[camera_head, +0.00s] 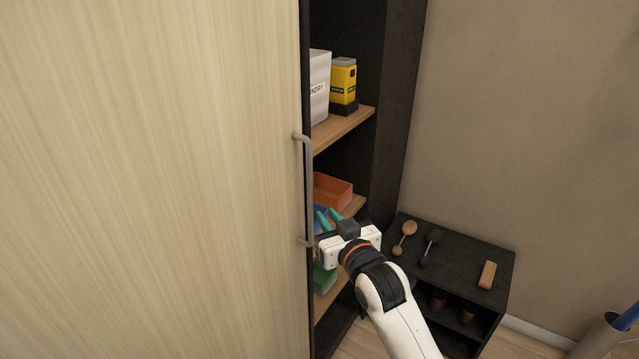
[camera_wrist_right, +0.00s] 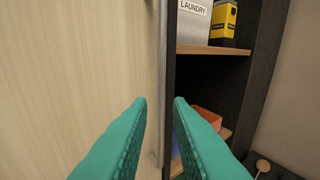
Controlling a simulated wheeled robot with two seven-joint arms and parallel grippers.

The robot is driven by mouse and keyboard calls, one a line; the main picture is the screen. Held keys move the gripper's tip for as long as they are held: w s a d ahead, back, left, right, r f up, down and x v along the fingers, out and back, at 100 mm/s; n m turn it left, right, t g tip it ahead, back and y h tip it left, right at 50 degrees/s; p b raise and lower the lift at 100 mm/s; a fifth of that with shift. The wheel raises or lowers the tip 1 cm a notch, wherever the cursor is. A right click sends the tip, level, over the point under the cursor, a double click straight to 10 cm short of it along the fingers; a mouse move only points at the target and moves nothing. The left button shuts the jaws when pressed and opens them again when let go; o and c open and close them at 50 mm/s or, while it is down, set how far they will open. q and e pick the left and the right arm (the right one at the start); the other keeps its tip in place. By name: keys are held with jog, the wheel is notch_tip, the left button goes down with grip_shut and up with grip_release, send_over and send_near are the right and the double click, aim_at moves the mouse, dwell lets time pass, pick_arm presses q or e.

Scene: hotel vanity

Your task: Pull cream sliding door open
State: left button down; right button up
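The cream sliding door (camera_head: 150,180) has pale wood grain and fills the left of the head view; it also fills the left of the right wrist view (camera_wrist_right: 70,70). A grey vertical bar handle (camera_head: 309,185) runs along its right edge. The handle shows in the right wrist view (camera_wrist_right: 161,80) too, ahead of my fingers. My right gripper (camera_head: 328,218) is just right of the handle's lower part. Its green fingers (camera_wrist_right: 159,102) are spread apart with nothing seen between them up close. Whether they touch the handle is unclear. My left gripper is out of view.
Right of the door, dark cabinet shelves hold a white laundry box (camera_head: 319,88), a yellow container (camera_head: 343,85) and an orange bin (camera_head: 332,190). A low black shelf unit (camera_head: 465,262) with brushes on top stands at the right. A bin (camera_head: 606,338) is at the lower right.

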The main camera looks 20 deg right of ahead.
aim_at(311, 179)
jog(key=shift+t, duration=0.4)
jog(key=w+r+p, duration=0.1)
jog(key=w, duration=0.2)
jog(key=w+r, duration=0.1)
jog(key=w, duration=0.2)
jog(key=w+r+p, duration=0.1)
jog(key=w, duration=0.3)
jog(key=shift+a+r+p, duration=0.25)
jog(key=shift+r+p, duration=0.05)
jog(key=shift+r, duration=0.05)
jog(key=shift+w, duration=0.45)
grip_shut()
